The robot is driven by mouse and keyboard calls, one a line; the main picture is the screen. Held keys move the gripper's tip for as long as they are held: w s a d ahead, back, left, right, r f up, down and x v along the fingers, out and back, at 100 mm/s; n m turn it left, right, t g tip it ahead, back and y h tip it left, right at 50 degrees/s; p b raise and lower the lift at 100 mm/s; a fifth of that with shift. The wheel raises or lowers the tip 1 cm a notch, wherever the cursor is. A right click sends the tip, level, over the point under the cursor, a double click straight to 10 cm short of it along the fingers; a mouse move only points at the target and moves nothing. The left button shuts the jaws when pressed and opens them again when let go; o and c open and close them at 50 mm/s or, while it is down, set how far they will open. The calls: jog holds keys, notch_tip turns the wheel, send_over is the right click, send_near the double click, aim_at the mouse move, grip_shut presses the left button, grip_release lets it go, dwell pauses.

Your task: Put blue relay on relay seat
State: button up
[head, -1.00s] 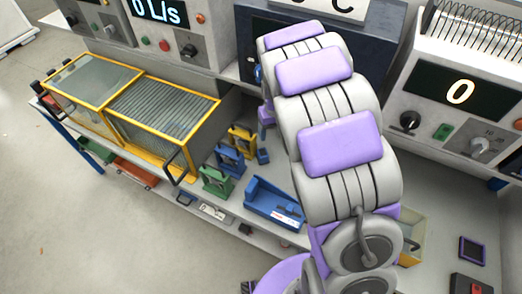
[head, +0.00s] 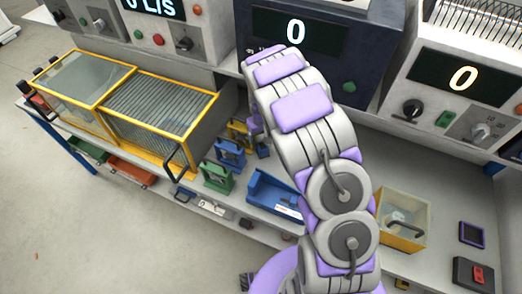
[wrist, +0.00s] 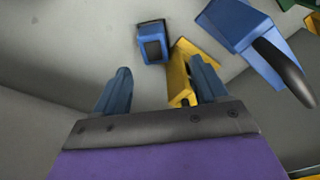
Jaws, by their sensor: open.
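A small blue block with a dark face, which looks like the blue relay (wrist: 152,42), stands on the bench just beyond my fingertips in the wrist view. It also shows in the head view (head: 263,150), beside the arm. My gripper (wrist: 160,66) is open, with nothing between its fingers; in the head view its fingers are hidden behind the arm. A yellow part (wrist: 181,68) lies partly behind the right finger. A larger blue frame with a dark handle (wrist: 236,22) is at the upper right. I cannot tell which part is the relay seat.
In the head view, a green frame (head: 217,179) and a blue tray (head: 263,192) stand on the bench. A yellow-edged glass case (head: 160,105) is at left and a clear yellow-rimmed bin (head: 408,210) at right. Display consoles (head: 300,40) line the back.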

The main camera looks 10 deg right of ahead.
aim_at(262, 146)
jog(key=shift+a+f, duration=0.15)
jog(key=shift+f, duration=0.55)
jog(key=shift+w+d+f, duration=0.15)
jog(key=shift+d+f, duration=0.2)
jog(key=shift+d, duration=0.05)
jog(key=f, duration=0.3)
jog(key=d+f, duration=0.1)
jog(key=shift+w+f+b, duration=0.3)
jog(key=shift+b, duration=0.1)
jog(key=shift+a+f, duration=0.25)
jog(key=shift+f, duration=0.05)
jog(key=shift+a, duration=0.5)
jog(key=shift+c, duration=0.3)
jog(key=shift+d, duration=0.65)
jog(key=c, duration=0.6)
jog(key=shift+c, duration=1.4)
jog(key=shift+a, duration=0.5)
jog(key=c, duration=0.3)
jog(key=shift+d+r, duration=0.1)
